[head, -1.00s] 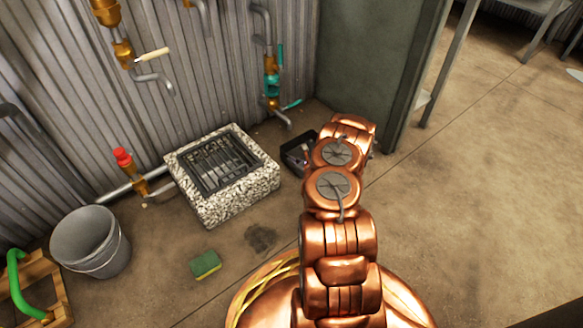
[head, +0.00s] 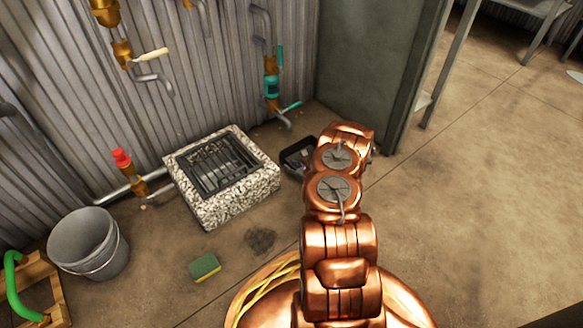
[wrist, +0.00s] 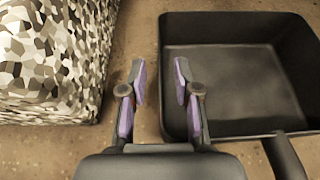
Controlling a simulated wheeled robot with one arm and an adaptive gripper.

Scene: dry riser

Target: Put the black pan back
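The black pan (wrist: 240,75) is a square, shallow pan lying on the floor at the right of the wrist view. Its handle (wrist: 285,158) points toward the lower right. In the head view the pan (head: 290,158) shows beside the stone drain block, partly hidden by my arm. My gripper (wrist: 160,80) is open and empty, with purple pads. In the wrist view its right finger overlaps the pan's left wall, and its left finger shows over bare floor. I cannot tell the fingers' height above the rim.
A speckled stone block with a drain grate (head: 213,165) stands left of the pan. A grey bucket (head: 88,240), a green sponge (head: 204,267) and a wooden crate (head: 42,290) are farther left. Valve pipes (head: 270,80) line the corrugated wall. The floor at right (head: 480,190) is clear.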

